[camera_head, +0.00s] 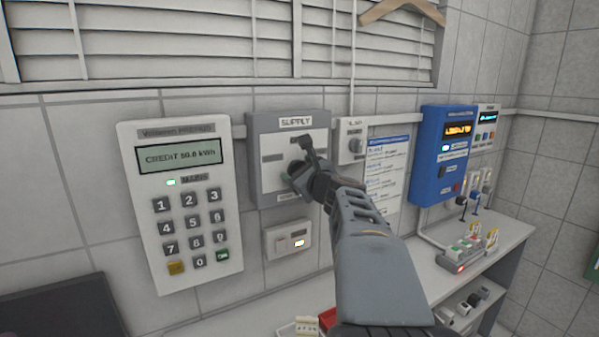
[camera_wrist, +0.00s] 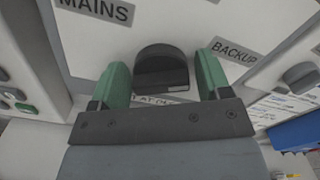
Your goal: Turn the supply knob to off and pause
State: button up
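The supply panel (camera_head: 262,185) is a grey box with a white face and a SUPPLY label, on the wall in the head view. Its black knob (camera_wrist: 162,68) shows in the wrist view, between a MAINS label (camera_wrist: 97,10) at upper left and a BACKUP label (camera_wrist: 234,50) at right. My gripper (camera_wrist: 163,82) is open, with one green finger on each side of the knob. A small gap shows at the right finger; the left is very close, and I cannot tell whether it touches. In the head view my gripper (camera_head: 300,165) hides most of the knob.
A white keypad meter (camera_head: 185,205) reading CREDIT 50.0 kWh hangs left. A small switch box (camera_head: 288,240) is below the panel. A small knob box (camera_head: 352,140), a notice (camera_head: 386,175) and a blue unit (camera_head: 440,160) are to the right, above a counter (camera_head: 510,240).

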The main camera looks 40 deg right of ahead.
jog(key=shift+a, duration=0.1)
jog(key=c, duration=0.7)
jog(key=shift+o, duration=0.2)
jog(key=shift+f+n+b, duration=0.15)
jog(key=shift+n+b, duration=0.15)
jog(key=shift+b, duration=0.2)
jog(key=shift+f+n+b, duration=0.15)
jog(key=shift+n+b, duration=0.45)
jog(key=shift+b, duration=0.3)
jog(key=n+b, duration=0.3)
jog(key=b, duration=0.1)
jog(key=shift+f+n, duration=0.1)
jog(key=shift+n, duration=0.2)
jog(key=n+b, duration=0.4)
jog(key=shift+n+b, duration=1.1)
jog(key=shift+b, duration=0.05)
